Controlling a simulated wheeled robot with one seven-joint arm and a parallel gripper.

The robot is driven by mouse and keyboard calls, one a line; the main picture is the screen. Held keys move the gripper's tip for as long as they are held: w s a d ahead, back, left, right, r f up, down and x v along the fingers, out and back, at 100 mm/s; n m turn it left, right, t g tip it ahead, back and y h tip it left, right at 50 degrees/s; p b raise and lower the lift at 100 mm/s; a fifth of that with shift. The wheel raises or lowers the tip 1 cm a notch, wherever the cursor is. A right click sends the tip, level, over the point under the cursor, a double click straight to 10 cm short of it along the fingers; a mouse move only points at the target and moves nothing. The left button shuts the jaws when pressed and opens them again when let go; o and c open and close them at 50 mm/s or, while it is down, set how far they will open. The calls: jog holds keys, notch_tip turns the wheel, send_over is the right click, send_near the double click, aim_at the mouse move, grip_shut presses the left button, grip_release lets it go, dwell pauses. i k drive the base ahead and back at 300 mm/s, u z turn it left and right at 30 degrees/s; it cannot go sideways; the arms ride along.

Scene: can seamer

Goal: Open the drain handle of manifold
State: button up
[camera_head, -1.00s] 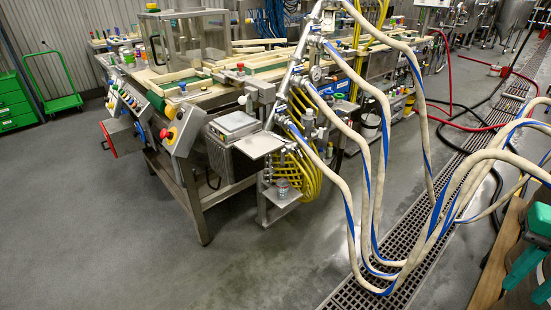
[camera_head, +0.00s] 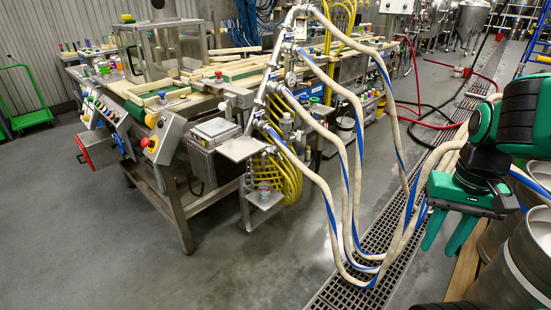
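The manifold (camera_head: 262,92) is a slanted steel pipe at the right end of the can seamer. Several beige hoses with blue stripes branch from its right side, and a round gauge (camera_head: 290,79) sits beside it. The drain handle is too small to pick out for sure among the fittings. My gripper (camera_head: 441,248) has green fingers and is at the right, pointing down. Its fingers are apart with nothing seen between them. It is well to the right of the manifold and nearer the camera, with the hoses between them in the picture.
The hoses (camera_head: 345,215) hang to the floor over a drain grate (camera_head: 330,292). Steel kegs (camera_head: 525,262) stand close below my arm at the right. The can seamer's table (camera_head: 185,100) fills the left middle. Grey floor (camera_head: 110,230) is clear at the front left.

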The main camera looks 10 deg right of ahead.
aim_at(277, 154)
jog(key=u, duration=0.05)
jog(key=i, duration=1)
jog(key=z, duration=0.1)
